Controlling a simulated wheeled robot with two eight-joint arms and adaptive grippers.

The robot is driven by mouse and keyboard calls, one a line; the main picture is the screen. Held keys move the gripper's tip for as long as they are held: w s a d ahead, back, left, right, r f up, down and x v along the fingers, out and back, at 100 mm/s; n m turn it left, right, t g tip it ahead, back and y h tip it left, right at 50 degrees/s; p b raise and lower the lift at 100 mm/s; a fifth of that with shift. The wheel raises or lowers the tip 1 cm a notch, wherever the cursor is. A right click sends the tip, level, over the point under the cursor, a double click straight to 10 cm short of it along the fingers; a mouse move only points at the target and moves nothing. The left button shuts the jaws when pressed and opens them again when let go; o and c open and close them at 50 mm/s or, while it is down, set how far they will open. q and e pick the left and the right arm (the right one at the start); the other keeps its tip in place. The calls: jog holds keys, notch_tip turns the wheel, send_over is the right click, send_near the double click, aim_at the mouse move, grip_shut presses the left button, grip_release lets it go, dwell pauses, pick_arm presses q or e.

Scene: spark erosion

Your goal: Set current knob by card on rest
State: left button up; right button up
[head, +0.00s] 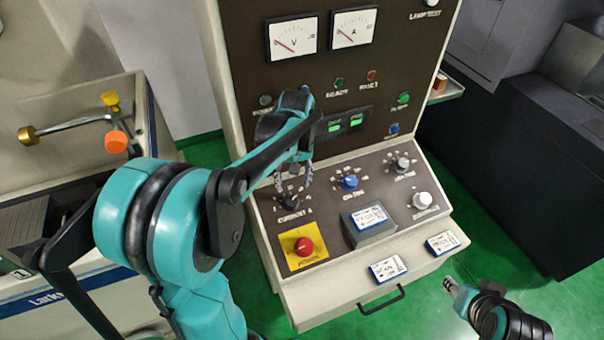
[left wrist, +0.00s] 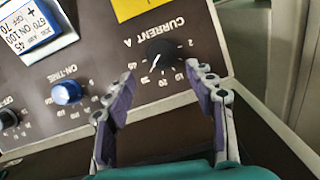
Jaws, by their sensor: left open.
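The black CURRENT A knob (head: 291,201) is at the left of the sloped panel. In the left wrist view the knob (left wrist: 160,53) has a white pointer line slanting to the lower left, toward the higher numbers; the exact mark is unclear. My left gripper (head: 294,180) is open above it. In the left wrist view the fingers (left wrist: 160,72) are spread to either side of the knob, with nothing between them; contact is not visible. The card (head: 369,217) leans on its rest; the card (left wrist: 28,27) is cut off in the wrist view. My right gripper (head: 453,287) is at the lower right, its jaws unclear.
A red stop button (head: 304,246) on a yellow plate lies just in front of the knob. The blue ON-TIME knob (head: 348,183), a grey knob (head: 402,164) and a white knob (head: 422,200) are to its right. A drawer handle (head: 382,300) is below.

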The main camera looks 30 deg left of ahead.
aim_at(292, 199)
pick_arm(q)
jog(key=f, duration=0.2)
jog(key=f+b, duration=0.1)
jog(key=f, duration=0.4)
jog(key=shift+s+a+f, duration=0.15)
jog(key=shift+s+f, duration=0.1)
jog(key=shift+s, duration=0.1)
jog(key=c, duration=1.2)
